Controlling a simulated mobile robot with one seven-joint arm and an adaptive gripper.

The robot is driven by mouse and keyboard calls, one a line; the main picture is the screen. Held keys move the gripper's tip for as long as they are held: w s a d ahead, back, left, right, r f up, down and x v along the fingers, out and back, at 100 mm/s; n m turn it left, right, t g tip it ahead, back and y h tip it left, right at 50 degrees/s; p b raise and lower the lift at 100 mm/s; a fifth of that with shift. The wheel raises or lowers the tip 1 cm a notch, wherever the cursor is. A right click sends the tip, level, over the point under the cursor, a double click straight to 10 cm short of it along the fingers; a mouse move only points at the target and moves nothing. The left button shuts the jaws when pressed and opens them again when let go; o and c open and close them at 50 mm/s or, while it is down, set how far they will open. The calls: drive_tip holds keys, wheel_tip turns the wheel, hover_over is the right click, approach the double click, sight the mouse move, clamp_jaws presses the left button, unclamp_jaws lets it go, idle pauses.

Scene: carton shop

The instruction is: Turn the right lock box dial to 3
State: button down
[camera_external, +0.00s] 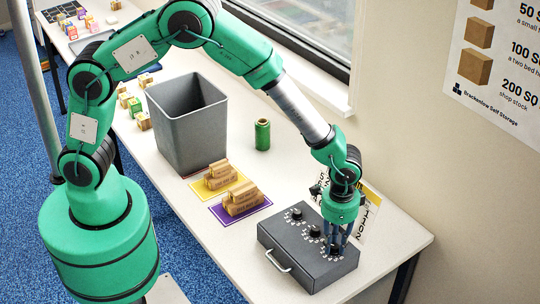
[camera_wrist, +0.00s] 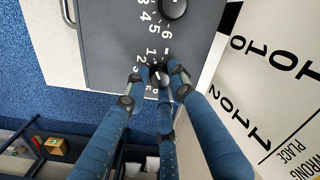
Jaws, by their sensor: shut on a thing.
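The dark grey lock box (camera_external: 285,250) lies at the near end of the white table, with a row of black dials on its top. The right dial (camera_wrist: 158,72) is nearest the box's right edge, with white numbers around it. My gripper (camera_external: 335,240) points down over this dial. In the wrist view its blue fingers (camera_wrist: 157,80) are closed around the knob and partly cover it and some numbers. I cannot read which number the knob points at. The middle dial (camera_external: 315,231) and the left dial (camera_external: 295,213) stand free.
A silver handle (camera_external: 278,262) is on the box's front. A printed sign (camera_external: 370,208) stands close behind my gripper, by the wall.

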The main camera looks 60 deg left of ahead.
sight(335, 245)
drive_tip(key=n, duration=0.6)
drive_tip(key=shift+p, duration=0.4)
drive_tip(key=n, duration=0.6)
drive_tip(key=c, duration=1.5)
unclamp_jaws()
drive_tip(key=shift+o, duration=0.2)
wheel_tip(335, 245, up, 12)
